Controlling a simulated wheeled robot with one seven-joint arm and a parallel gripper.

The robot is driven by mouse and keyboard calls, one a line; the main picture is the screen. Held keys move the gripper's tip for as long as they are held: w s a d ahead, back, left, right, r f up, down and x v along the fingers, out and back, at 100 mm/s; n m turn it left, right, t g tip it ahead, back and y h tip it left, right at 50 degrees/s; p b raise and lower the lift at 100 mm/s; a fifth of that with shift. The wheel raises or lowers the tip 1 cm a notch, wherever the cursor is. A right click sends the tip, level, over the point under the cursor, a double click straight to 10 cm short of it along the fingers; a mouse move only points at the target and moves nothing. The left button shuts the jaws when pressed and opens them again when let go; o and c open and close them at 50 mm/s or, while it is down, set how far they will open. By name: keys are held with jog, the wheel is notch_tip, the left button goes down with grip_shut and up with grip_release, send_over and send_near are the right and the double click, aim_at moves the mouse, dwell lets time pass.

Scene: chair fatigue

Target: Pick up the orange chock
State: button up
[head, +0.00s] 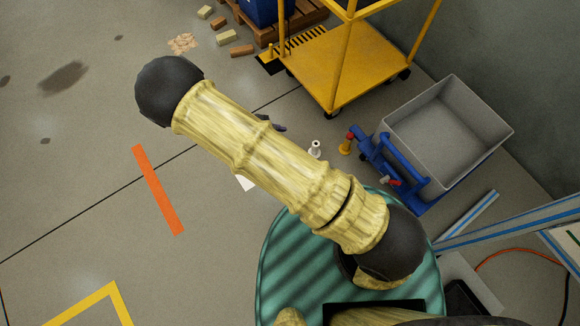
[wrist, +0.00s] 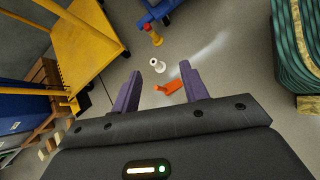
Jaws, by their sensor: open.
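The orange chock (wrist: 168,87) lies on the grey floor in the wrist view. It appears between the fingers of my gripper (wrist: 160,70), which is open and empty. The fingers are dark purple and point down toward the floor; I cannot tell their exact height over the chock. In the head view my yellow-sleeved arm hides the chock, and only a bit of a dark finger shows beyond the sleeve.
A white spool-like piece (head: 315,149) and a yellow piece with a red top (head: 346,144) stand nearby. Bricks (head: 241,50) lie at the back.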

jog(key=a+f+n+t+b, duration=0.3)
jog(key=a+f+n+b, duration=0.1)
jog(key=f, duration=0.7)
jog(key=a+f+n+t+b, duration=0.3)
jog(key=f+b, duration=0.4)
jog(key=f, duration=0.3)
jog(key=shift+s+a+f+n+t, duration=0.4)
jog(key=shift+n+t, duration=0.3)
jog(key=shift+n, duration=0.3)
jog(key=b+x, duration=0.7)
jog(key=x, duration=0.5)
jog(key=shift+f+y, duration=0.15)
jog(key=shift+y, duration=0.15)
